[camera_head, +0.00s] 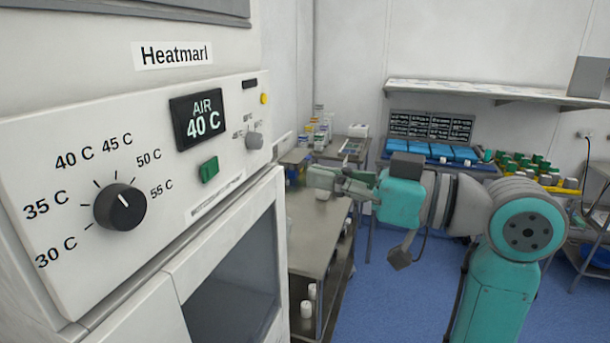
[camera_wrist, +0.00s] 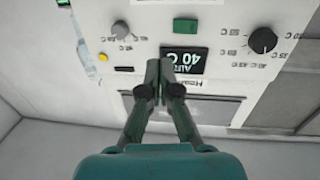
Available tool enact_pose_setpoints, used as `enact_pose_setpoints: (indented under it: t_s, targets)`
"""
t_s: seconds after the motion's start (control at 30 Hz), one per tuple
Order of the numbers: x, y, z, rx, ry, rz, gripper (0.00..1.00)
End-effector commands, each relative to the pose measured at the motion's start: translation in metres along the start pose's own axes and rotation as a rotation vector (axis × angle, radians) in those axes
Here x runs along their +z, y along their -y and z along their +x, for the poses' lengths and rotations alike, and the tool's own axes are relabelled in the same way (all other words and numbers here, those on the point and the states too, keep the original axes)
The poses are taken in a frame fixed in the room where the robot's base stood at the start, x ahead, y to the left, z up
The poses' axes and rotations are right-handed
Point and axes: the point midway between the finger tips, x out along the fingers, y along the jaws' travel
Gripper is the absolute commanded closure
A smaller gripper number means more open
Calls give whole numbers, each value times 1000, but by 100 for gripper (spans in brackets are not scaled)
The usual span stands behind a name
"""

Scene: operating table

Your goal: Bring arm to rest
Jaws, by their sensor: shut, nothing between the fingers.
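My gripper (camera_head: 322,180) is at the end of my teal and grey arm, held out level to the left in the head view. Its tip is a little to the right of the warming cabinet's front, above a steel table. In the wrist view my gripper (camera_wrist: 160,68) has its fingertips together, with nothing visible between them. Behind the fingers the cabinet's control panel (camera_head: 75,225) shows upside down, with its display (camera_wrist: 184,61), green button (camera_wrist: 186,26) and black dial (camera_wrist: 262,40). I cannot tell that the fingers touch anything.
The white warming cabinet (camera_head: 150,308) fills the left, its display reading AIR 40 C. The steel table (camera_head: 312,232) stands beside it, with bottles at its far end. Blue bins (camera_head: 430,150) and a wall shelf (camera_head: 480,90) are behind my arm. Blue floor (camera_head: 395,300) is open between table and arm.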

Motion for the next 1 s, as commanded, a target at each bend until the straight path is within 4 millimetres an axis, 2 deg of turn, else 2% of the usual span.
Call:
enact_pose_setpoints:
  t_s: [0.4,0.53,0.67,1.0]
  targets:
    - [1,-1,-3,1,0,2,100]
    - [14,-6,-1,20,-11,34,100]
    - [45,-18,0,77,-41,108,100]
    - [155,-44,-12,300,-119,309,100]
